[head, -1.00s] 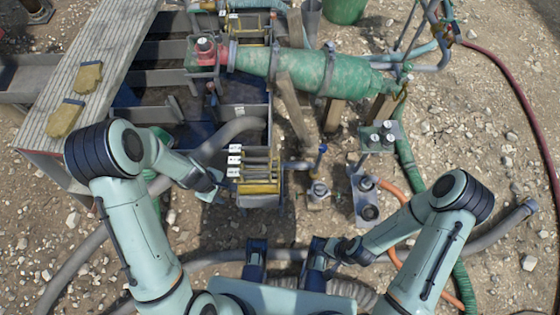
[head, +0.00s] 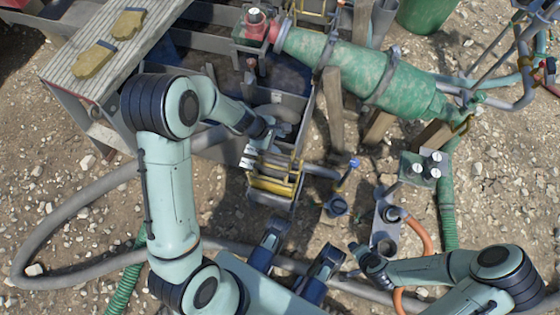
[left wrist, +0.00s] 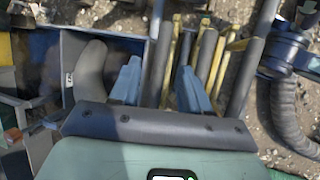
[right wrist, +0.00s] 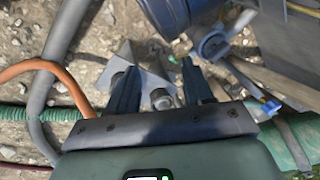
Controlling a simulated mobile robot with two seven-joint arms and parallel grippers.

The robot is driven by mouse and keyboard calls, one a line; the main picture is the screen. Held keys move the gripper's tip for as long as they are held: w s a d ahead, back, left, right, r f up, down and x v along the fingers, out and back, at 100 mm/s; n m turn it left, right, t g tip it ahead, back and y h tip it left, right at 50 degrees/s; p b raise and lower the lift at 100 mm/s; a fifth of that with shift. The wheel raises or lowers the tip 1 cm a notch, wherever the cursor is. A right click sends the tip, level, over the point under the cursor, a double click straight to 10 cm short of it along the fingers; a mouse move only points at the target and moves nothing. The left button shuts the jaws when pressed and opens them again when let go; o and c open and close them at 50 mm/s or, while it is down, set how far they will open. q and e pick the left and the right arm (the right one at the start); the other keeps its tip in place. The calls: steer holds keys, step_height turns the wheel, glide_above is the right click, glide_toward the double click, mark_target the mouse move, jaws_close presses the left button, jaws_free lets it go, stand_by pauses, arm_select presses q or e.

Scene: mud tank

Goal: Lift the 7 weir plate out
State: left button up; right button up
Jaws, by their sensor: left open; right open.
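A small grey rack (head: 270,199) with several upright yellow and grey plates (head: 274,184) stands at the near end of the tank. White tags (head: 246,163) sit at its left side, too small to read, so I cannot tell which plate is the 7 weir plate. My left gripper (head: 268,136) is over the far end of the rack and partly covers it. In the left wrist view its fingers (left wrist: 160,82) are apart, with plate edges (left wrist: 205,55) beyond and between them. My right gripper (head: 358,256) is open and empty, low over the ground, away from the rack.
A green cylinder (head: 365,78) lies across the back right. A blue-handled valve (head: 337,205) and a grey metal stand (head: 387,222) are right of the rack. Gloves (head: 93,62) lie on the plank walkway (head: 62,70) at left. Hoses (head: 75,187) cross the gravel.

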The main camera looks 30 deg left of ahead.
mark_target(283, 146)
arm_select(q)
steer(key=shift+f, duration=0.2)
steer(key=b+x, duration=0.2)
steer(key=x, duration=0.2)
steer(key=shift+w+d+f+b, duration=0.15)
steer(key=shift+w+f+b, duration=0.05)
steer(key=shift+f+b, duration=0.15)
arm_select(e)
steer(key=shift+g, duration=0.7)
steer(key=s+f, duration=0.1)
steer(key=f, duration=0.1)
steer(key=s+d+f, duration=0.1)
steer(key=s+f, duration=0.1)
steer(key=shift+s+f, duration=0.25)
arm_select(q)
steer(key=shift+r, duration=0.1)
arm_select(e)
steer(key=shift+f, duration=0.1)
arm_select(q)
steer(key=shift+f, duration=0.2)
steer(key=shift+c, duration=0.3)
jaws_close()
